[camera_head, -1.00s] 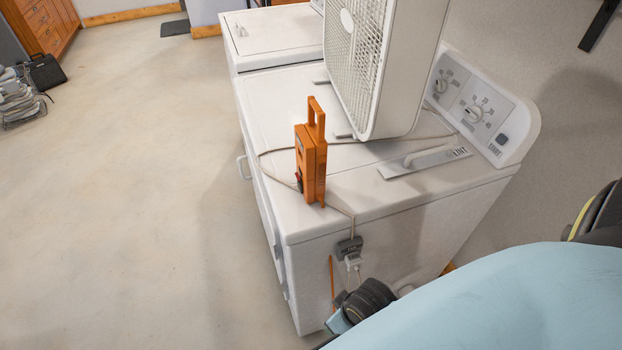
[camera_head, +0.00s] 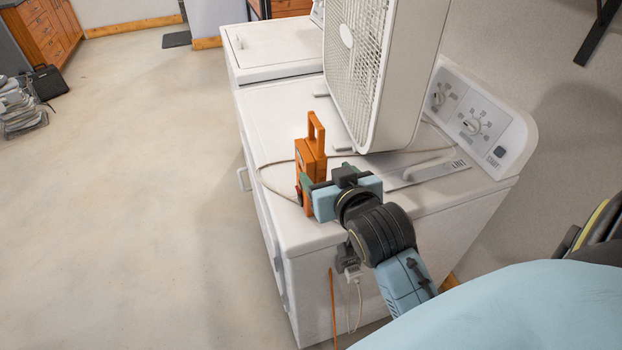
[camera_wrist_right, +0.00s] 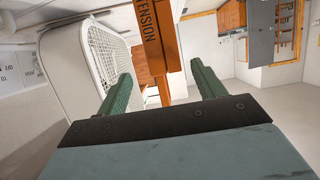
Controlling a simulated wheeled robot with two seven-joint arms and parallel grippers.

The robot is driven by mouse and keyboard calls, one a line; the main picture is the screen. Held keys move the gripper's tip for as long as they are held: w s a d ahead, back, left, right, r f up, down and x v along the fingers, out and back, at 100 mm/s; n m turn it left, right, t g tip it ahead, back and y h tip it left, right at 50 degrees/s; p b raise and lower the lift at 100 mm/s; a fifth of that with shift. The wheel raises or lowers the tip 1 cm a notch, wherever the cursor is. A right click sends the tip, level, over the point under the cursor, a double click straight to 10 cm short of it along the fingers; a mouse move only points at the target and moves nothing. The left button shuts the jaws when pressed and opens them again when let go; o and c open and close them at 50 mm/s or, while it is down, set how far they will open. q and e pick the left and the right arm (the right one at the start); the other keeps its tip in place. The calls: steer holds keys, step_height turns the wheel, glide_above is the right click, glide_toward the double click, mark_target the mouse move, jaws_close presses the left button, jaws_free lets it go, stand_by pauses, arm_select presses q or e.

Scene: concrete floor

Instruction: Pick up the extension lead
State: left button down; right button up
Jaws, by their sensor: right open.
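The extension lead is an orange box with a loop handle (camera_head: 312,152), standing upright on the white dryer top near its front edge. My right gripper (camera_head: 316,186) is at the near side of its lower part and hides some of it. In the wrist view the orange lead (camera_wrist_right: 157,38), with the letters "ENSION", shows between and beyond the two green fingers of the right gripper (camera_wrist_right: 163,84). The jaws are open, with gaps beside the lead; whether a finger touches it, I cannot tell. My left gripper is not in view.
A white box fan (camera_head: 395,75) stands close behind the lead on the dryer (camera_head: 440,195). A thin cord (camera_head: 277,163) loops across the top. Plugs and cords (camera_head: 352,275) hang at the near side.

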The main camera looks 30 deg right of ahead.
mark_target(311, 158)
steer(key=x, duration=0.9)
steer(key=shift+w+a, duration=0.2)
steer(key=shift+a, duration=0.05)
jaws_close()
steer(key=shift+r, duration=0.15)
